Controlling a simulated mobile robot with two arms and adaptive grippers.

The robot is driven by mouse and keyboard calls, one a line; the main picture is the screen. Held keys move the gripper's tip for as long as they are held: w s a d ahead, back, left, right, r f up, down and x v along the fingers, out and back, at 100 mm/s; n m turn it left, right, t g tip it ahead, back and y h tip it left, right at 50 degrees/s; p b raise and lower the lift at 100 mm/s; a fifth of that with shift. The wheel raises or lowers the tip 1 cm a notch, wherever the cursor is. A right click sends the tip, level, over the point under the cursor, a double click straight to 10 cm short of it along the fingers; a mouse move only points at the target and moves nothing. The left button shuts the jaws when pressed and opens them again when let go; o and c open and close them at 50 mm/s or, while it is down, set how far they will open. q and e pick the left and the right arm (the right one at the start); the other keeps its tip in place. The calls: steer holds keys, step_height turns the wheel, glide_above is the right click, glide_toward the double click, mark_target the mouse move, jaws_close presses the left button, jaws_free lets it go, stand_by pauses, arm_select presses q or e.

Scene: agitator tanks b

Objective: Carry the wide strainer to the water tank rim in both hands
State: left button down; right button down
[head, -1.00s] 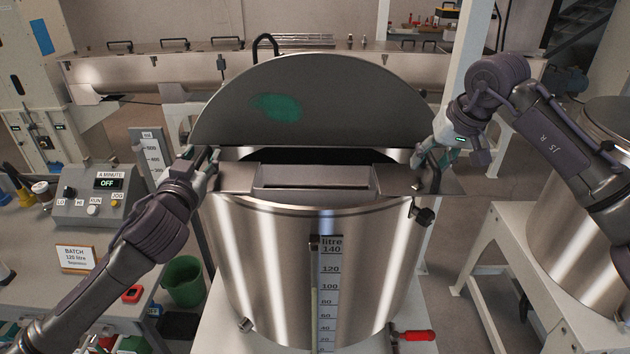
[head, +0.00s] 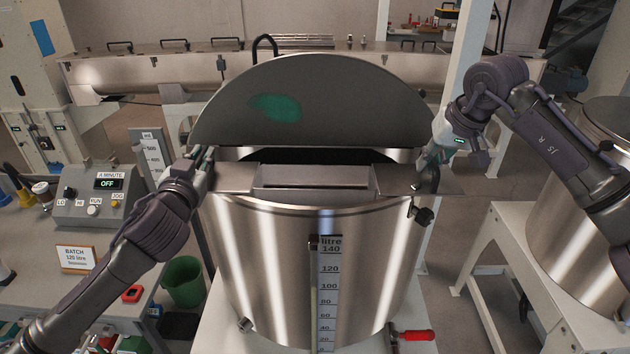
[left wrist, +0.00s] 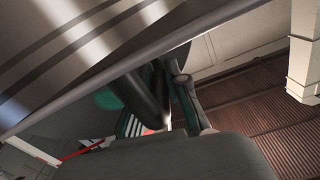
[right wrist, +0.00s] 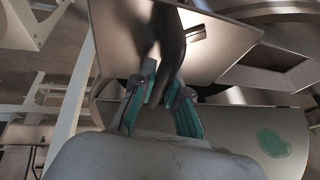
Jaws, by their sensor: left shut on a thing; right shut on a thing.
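The wide strainer (head: 315,178) is a long steel plate with a raised rectangular middle, lying level across the mouth of the water tank (head: 310,270). Whether it touches the rim or hovers just above it, I cannot tell. My left gripper (head: 206,162) is shut on the strainer's left handle; the dark bar (left wrist: 148,92) shows between its fingers in the left wrist view. My right gripper (head: 428,172) is shut on the right handle, a dark curved bar (right wrist: 172,50) in the right wrist view. The strainer's underside is hidden in the head view.
The tank's raised lid (head: 320,100), with a green patch, stands behind the strainer. A control box (head: 95,208) reading OFF sits on the left bench. A black knob (head: 424,216) juts from the tank's right side. Another steel tank (head: 575,240) stands at right.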

arm_select(q)
steer(key=shift+r, duration=0.2)
arm_select(e)
steer(key=shift+r, duration=0.15)
